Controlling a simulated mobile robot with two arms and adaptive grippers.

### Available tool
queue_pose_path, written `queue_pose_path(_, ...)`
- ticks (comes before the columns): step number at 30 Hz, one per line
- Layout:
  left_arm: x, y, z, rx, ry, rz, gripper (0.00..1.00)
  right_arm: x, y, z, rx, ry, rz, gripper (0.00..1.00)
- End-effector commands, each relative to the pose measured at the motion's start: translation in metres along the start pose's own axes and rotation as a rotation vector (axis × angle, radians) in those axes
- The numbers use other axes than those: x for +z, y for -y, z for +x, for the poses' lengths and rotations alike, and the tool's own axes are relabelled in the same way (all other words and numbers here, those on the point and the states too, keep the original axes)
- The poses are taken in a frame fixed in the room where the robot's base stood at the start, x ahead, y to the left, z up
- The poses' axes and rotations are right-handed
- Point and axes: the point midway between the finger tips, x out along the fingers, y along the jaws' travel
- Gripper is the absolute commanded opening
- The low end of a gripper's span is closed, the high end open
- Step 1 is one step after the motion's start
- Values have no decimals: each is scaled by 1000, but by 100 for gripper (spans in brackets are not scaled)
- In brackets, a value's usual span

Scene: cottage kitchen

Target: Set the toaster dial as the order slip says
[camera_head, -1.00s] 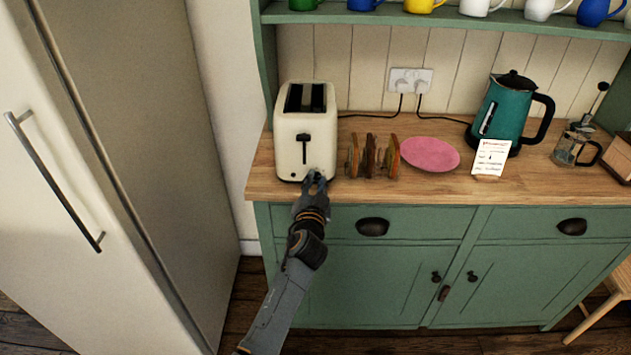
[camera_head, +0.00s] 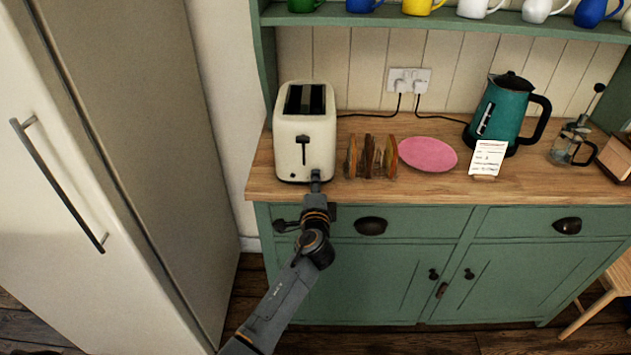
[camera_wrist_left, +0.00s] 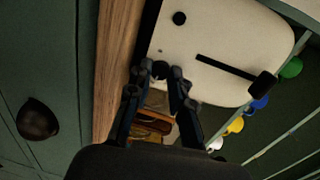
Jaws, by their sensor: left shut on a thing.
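The cream toaster (camera_head: 305,130) stands at the left end of the wooden counter, with a dark lever (camera_head: 303,140) high in its front slot. My left gripper (camera_head: 316,176) is at the lower right of the toaster's front. In the left wrist view its fingertips (camera_wrist_left: 161,72) are shut around a small dark knob low on the toaster's face, the dial by its place; the fingers hide most of it, and its setting cannot be read.
A toast rack (camera_head: 371,157) with slices stands close right of the toaster. Farther right are a pink plate (camera_head: 428,154), a teal kettle (camera_head: 502,112) and a glass press (camera_head: 568,146). A fridge (camera_head: 95,180) stands left. Mugs line the shelf above.

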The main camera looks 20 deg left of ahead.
Motion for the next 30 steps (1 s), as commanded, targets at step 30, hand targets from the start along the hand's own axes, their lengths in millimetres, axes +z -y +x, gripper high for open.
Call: queue_pose_path(30,-2,0,0,-16,69,812,0,-2,-1,-26,1,0,0,40)
